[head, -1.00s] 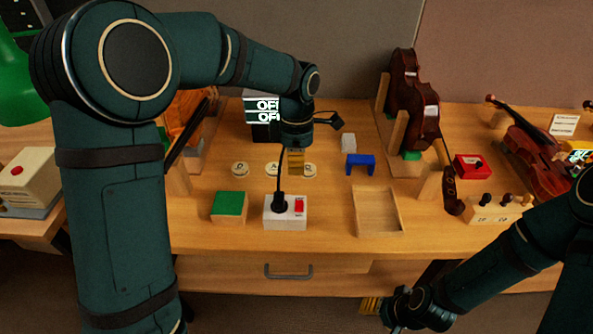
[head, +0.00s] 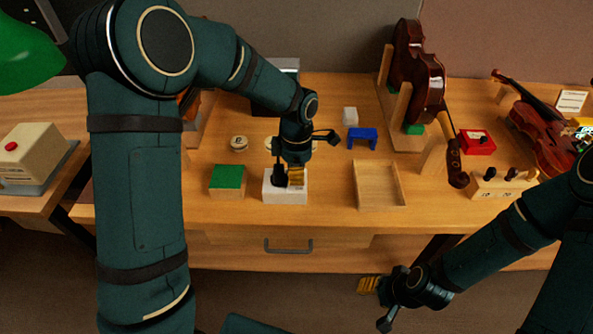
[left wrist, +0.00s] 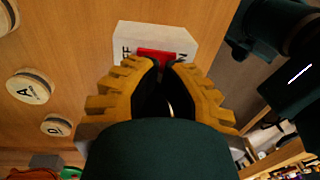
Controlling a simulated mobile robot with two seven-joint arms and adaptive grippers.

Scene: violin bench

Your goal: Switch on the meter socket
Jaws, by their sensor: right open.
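In the left wrist view the white socket (left wrist: 130,35) carries a red switch (left wrist: 158,55) between partly covered OFF and ON lettering. My right gripper (head: 362,285) is open and empty, low in front of the bench.
A green-topped block (head: 228,178) stands left of the socket and an empty wooden tray (head: 380,186) to its right. Behind are round labelled discs (head: 239,143), a blue bracket (head: 362,138) and a violin on a stand (head: 418,75). The meter behind my left arm is mostly hidden.

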